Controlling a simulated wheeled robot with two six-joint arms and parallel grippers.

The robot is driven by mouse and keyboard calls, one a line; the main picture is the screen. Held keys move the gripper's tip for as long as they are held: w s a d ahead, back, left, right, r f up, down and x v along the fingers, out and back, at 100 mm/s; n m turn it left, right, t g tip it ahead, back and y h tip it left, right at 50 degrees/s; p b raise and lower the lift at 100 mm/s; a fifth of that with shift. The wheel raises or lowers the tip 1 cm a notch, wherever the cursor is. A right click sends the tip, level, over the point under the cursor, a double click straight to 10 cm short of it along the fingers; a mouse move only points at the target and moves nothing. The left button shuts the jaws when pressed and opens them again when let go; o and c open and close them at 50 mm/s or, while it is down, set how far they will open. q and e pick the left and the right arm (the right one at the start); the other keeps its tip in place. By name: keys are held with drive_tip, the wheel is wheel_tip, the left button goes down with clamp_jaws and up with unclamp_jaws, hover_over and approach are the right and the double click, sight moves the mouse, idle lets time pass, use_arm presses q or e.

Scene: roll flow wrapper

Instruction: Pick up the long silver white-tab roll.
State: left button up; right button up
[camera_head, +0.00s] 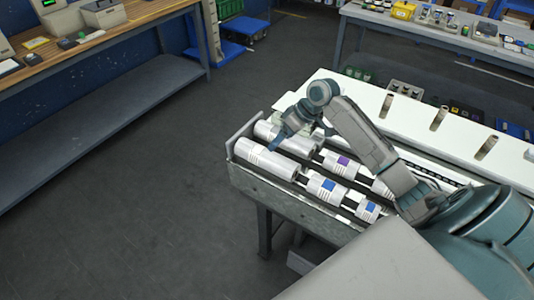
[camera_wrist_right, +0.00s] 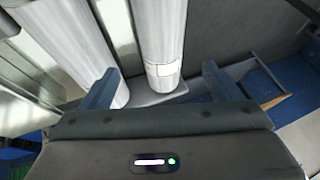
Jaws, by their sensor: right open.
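Two long silver rolls lie side by side at the left end of the machine tray. The front one (camera_head: 265,160) shows a pale printed tab near its left end; the back one (camera_head: 266,130) is partly hidden by my right gripper (camera_head: 287,136). In the right wrist view, a long silver roll with a white tab (camera_wrist_right: 161,40) lies between and beyond the open, empty fingers of my right gripper (camera_wrist_right: 160,88). Another silver roll (camera_wrist_right: 65,38) lies left of it, behind the left finger. I cannot tell surely which head-view roll each is. My left gripper is out of view.
Shorter rolls with blue tabs (camera_head: 326,187) and a purple tab (camera_head: 341,164) lie to the right in the tray. The tray's metal end plate (camera_head: 240,136) stands at the left. Open floor is to the left.

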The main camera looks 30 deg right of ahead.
sight(269, 154)
drive_tip(key=shift+w+a+f, duration=0.15)
drive_tip(key=shift+a+f, duration=0.8)
drive_tip(key=shift+f, duration=0.1)
drive_tip(key=shift+w+f+p, duration=0.15)
drive_tip(key=shift+f+p, duration=0.15)
drive_tip(key=shift+p, duration=0.1)
drive_tip(key=p+x, duration=0.2)
drive_tip(key=x, duration=0.2)
drive_tip(key=shift+f, duration=0.3)
drive_tip(key=shift+w+a+f, duration=0.1)
drive_tip(key=shift+f, duration=0.2)
drive_tip(key=c, duration=1.6)
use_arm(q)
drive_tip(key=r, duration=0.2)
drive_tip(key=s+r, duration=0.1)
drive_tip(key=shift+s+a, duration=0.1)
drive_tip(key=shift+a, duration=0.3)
use_arm(e)
drive_tip(key=shift+r, duration=0.1)
drive_tip(key=shift+c, duration=0.3)
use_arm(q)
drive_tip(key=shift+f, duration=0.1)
